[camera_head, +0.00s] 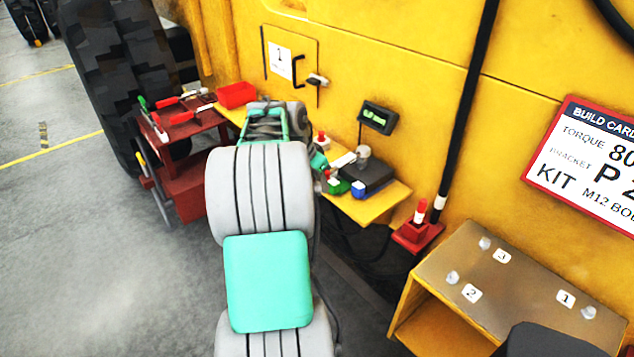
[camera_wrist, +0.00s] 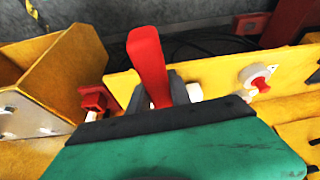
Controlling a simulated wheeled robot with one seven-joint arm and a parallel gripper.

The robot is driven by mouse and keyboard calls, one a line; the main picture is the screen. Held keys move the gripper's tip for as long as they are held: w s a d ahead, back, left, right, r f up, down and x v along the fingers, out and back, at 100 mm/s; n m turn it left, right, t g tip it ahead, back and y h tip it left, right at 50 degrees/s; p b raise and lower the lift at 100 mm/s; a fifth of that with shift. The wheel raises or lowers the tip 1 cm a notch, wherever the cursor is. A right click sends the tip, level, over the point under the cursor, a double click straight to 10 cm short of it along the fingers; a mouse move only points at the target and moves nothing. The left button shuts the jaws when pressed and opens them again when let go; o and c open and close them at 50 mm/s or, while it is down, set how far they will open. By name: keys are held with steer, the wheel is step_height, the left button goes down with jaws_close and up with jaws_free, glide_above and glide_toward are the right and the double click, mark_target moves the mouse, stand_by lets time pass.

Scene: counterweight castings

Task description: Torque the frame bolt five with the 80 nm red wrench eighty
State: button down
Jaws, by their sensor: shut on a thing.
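My gripper (camera_wrist: 158,92) is shut on a red-handled tool (camera_wrist: 148,58), seen in the wrist view. The red handle stands up between the dark fingers, and its lower end is hidden by the gripper. I cannot read a marking on it. In the head view my arm hides most of the gripper over the yellow shelf. A brown-topped bracket (camera_head: 520,270) at the lower right carries several bolts, with labels 1, 2 and one unclear one. No label 5 is legible. A build card (camera_head: 590,160) on the yellow wall shows torque 80.
A red holder (camera_head: 418,235) with an upright red-and-white item stands beside the bracket. The yellow shelf (camera_head: 385,205) bears a dark box, a blue block and a green block. A small display (camera_head: 378,117) is above. A red cart (camera_head: 185,180) with tools stands left; the floor left is clear.

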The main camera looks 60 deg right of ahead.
steer(key=shift+w+r+p, duration=0.1)
steer(key=shift+r+p, duration=0.3)
steer(key=shift+r, duration=0.4)
stand_by(0.4)
steer(key=shift+r, duration=0.35)
steer(key=shift+r+p, duration=0.35)
steer(key=shift+p, duration=0.1)
steer(key=shift+r, duration=0.3)
stand_by(0.4)
